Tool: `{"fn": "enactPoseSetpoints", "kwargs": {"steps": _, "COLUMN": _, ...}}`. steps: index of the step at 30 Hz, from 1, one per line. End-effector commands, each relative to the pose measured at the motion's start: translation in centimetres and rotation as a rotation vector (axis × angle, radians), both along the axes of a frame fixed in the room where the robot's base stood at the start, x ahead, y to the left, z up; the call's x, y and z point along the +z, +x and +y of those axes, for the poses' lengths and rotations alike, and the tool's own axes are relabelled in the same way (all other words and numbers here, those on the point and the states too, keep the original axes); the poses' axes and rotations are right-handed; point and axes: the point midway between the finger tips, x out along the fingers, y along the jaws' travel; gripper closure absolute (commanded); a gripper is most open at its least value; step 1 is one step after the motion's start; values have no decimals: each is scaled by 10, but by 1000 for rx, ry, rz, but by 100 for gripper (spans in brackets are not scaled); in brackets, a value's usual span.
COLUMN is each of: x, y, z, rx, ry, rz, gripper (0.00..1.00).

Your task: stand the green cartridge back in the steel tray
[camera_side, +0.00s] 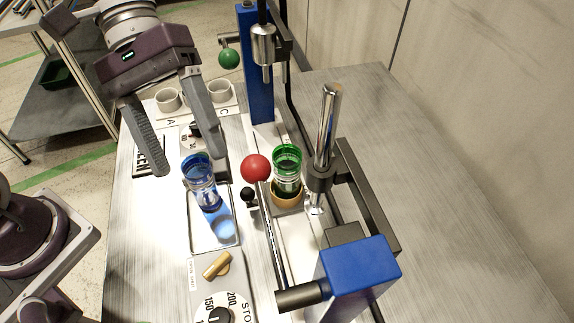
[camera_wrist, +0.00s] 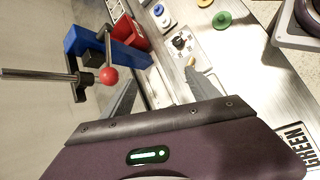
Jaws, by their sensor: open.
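The green cartridge (camera_side: 287,172), a clear green cylinder, stands upright in a tan ring-shaped seat (camera_side: 287,194) at the pump, in the side view. A blue cartridge (camera_side: 198,176) stands at the far end of the steel tray (camera_side: 236,243), left of the green one. The rest of the tray looks empty, with blue light cast on it. My gripper (camera_side: 188,162) is open and empty, its fingers spread above the bench beyond and left of the blue cartridge. The wrist view shows my gripper (camera_wrist: 163,95) with its fingers apart; I cannot make out the green cartridge there.
A red ball (camera_side: 256,169) on a lever is close to the green cartridge's left. A steel post (camera_side: 327,125) rises to its right. A blue column (camera_side: 257,70) stands behind, with a green ball (camera_side: 229,59). A dial (camera_side: 219,309) is in front. The right bench is clear.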

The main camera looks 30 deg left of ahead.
Motion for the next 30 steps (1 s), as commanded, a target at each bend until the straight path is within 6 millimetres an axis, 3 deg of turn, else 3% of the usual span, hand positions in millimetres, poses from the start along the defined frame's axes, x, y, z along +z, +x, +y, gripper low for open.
{"fn": "enactPoseSetpoints", "kwargs": {"steps": 1, "x": -23, "y": -8, "z": 4, "rx": -198, "ry": 51, "rz": -90, "gripper": 31}}
{"fn": "enactPoseSetpoints", "kwargs": {"steps": 2, "x": -39, "y": 2, "z": 9, "rx": -303, "ry": 92, "rz": -178, "gripper": 31}}
{"fn": "enactPoseSetpoints", "kwargs": {"steps": 3, "x": -57, "y": 18, "z": 13, "rx": -444, "ry": 134, "rz": -303, "gripper": 31}}
{"fn": "enactPoseSetpoints", "kwargs": {"steps": 6, "x": -87, "y": 63, "z": 6, "rx": -774, "ry": 178, "rz": -616, "gripper": 31}}
{"fn": "enactPoseSetpoints", "kwargs": {"steps": 9, "x": -98, "y": 99, "z": -19, "rx": -1016, "ry": 165, "rz": -876, "gripper": 31}}
{"fn": "enactPoseSetpoints", "kwargs": {"steps": 12, "x": -99, "y": 118, "z": -41, "rx": -1155, "ry": 139, "rz": -1045, "gripper": 31}}
{"fn": "enactPoseSetpoints", "kwargs": {"steps": 17, "x": -109, "y": 127, "z": -55, "rx": -1213, "ry": 126, "rz": -1115, "gripper": 31}}
{"fn": "enactPoseSetpoints", "kwargs": {"steps": 24, "x": -147, "y": 135, "z": -74, "rx": -1211, "ry": 127, "rz": -1111, "gripper": 31}}
{"fn": "enactPoseSetpoints", "kwargs": {"steps": 30, "x": -162, "y": 139, "z": -78, "rx": -1206, "ry": 131, "rz": -1111, "gripper": 31}}
